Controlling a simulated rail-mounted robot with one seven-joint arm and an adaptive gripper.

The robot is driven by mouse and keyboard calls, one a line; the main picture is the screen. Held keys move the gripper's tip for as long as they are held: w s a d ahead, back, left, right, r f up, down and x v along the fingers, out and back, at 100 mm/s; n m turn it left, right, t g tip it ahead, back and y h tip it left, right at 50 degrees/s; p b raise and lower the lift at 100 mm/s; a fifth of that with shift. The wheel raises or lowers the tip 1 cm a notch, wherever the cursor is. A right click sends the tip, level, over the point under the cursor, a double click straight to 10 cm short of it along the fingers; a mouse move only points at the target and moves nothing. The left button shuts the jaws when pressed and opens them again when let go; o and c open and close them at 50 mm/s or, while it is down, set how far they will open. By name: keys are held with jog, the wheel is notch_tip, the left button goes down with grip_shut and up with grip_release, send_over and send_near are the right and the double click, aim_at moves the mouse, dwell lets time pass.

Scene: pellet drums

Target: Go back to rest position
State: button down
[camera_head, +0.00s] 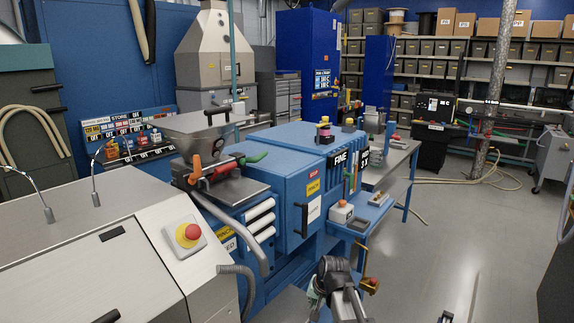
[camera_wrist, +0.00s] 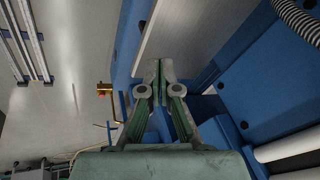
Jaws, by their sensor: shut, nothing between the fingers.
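My gripper (camera_wrist: 159,70) shows in the wrist view, with its two green and grey fingers meeting at the tips. It is shut and empty. A grey panel and blue machine frame lie behind the fingertips, and I cannot tell how far away they are. In the head view, part of my arm shows at the bottom centre, in front of the blue machine (camera_head: 285,165). The fingertips cannot be made out clearly there.
A metal cabinet with a red emergency button (camera_head: 188,234) stands at the left front. A blue side bench (camera_head: 362,213) with small items adjoins the machine. Open grey floor (camera_head: 450,240) lies to the right. Shelves with bins (camera_head: 480,50) line the back.

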jog(key=s+d+f+n+g+h, duration=0.15)
jog(key=s+d+f, duration=0.35)
jog(key=s+f, duration=0.55)
jog(key=s+d+f+n+g+h, duration=0.1)
jog(key=s+d+f+g, duration=0.25)
jog(key=s+f, duration=0.7)
jog(key=s+f+g, duration=0.2)
jog(key=s+f, duration=0.3)
jog(key=s, duration=0.4)
jog(key=s+f+g, duration=0.2)
jog(key=s+f, duration=0.3)
jog(key=s, duration=0.5)
jog(key=s+f+g, duration=0.1)
jog(key=s+f, duration=0.4)
jog(key=s, duration=0.5)
jog(key=shift+d+f+g, duration=0.15)
jog(key=shift+f+g, duration=0.2)
jog(key=shift+g, duration=0.05)
